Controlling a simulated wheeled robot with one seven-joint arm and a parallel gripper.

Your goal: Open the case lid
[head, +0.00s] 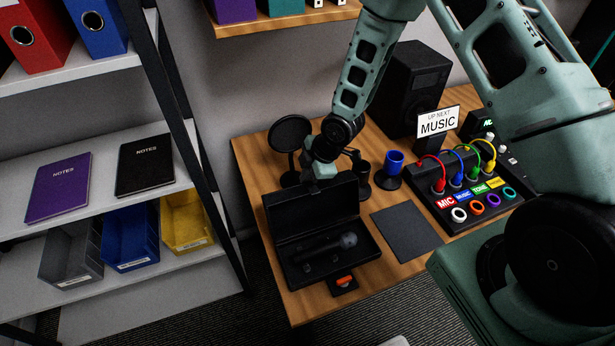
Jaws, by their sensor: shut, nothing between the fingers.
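The black case (291,277) lies on the wooden table near its left front edge. Its lid (308,212) stands raised at the back, so the case is open. A dark microphone (335,244) lies inside the case. An orange latch (343,282) shows on a dark tab at the case's front. My gripper (320,178) is at the lid's upper edge, just behind or above it. It is shut and empty. Its fingertips are small and partly hidden, and I cannot tell whether they touch the lid.
A round black disc on a stand (289,132) is close behind my gripper. A blue cup (395,160) on a black stand and a dark mat (407,232) are to the right. Further right is a panel (455,215) with coloured cables. A shelf (95,205) stands left.

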